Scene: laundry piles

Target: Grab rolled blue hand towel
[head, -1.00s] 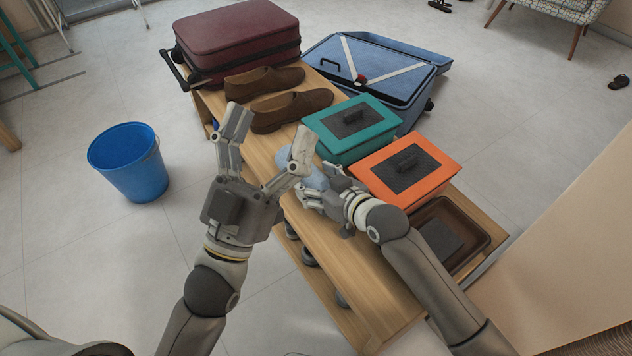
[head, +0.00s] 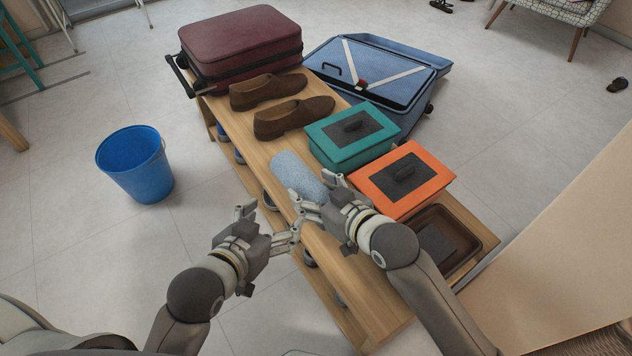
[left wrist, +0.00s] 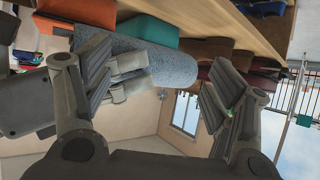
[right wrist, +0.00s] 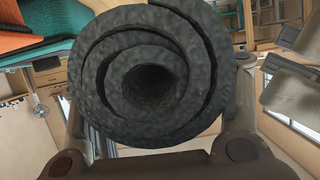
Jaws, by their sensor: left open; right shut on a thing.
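The rolled blue hand towel (head: 296,174) lies on the wooden bench, left of the teal and orange boxes. My right gripper (head: 318,192) is shut on the near end of the towel. In the right wrist view the towel's spiral end (right wrist: 150,85) fills the space between the fingers and looks dark grey. My left gripper (head: 270,226) is open and empty, low and left of the towel, beside the bench edge. In the left wrist view the towel (left wrist: 155,68) shows beyond the open fingers (left wrist: 160,95), partly hidden by the right gripper's fingers.
The bench (head: 250,145) also holds a maroon suitcase (head: 240,45), brown shoes (head: 292,115), a teal box (head: 350,135), an orange box (head: 405,180) and a brown tray (head: 470,243). A blue suitcase (head: 385,75) lies behind. A blue bucket (head: 136,165) stands on the floor at left.

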